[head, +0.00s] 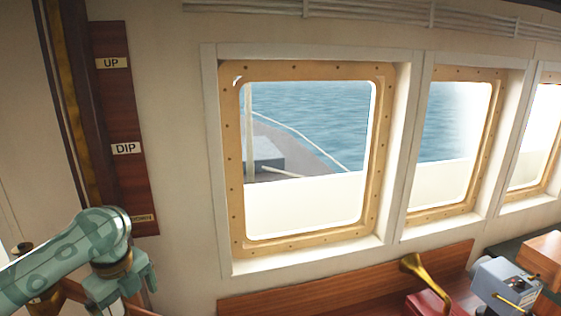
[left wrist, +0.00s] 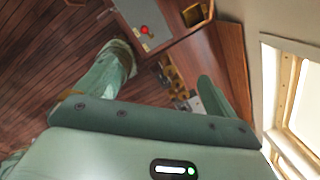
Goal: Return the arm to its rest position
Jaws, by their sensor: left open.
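My left arm (head: 70,250), pale green, comes in at the lower left of the head view. Its gripper (head: 125,291) hangs at the bottom edge, below the wooden board with the UP and DIP labels, and is partly cut off by the frame. My right arm and gripper are not seen.
The labelled board (head: 125,105) is on the wall near the arm. Framed windows (head: 232,150) run to the right. A brass lever (head: 418,272) and a grey device (head: 505,283) stand lower right. The wrist view shows a console with a red button (left wrist: 144,29) and plank floor (left wrist: 45,50).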

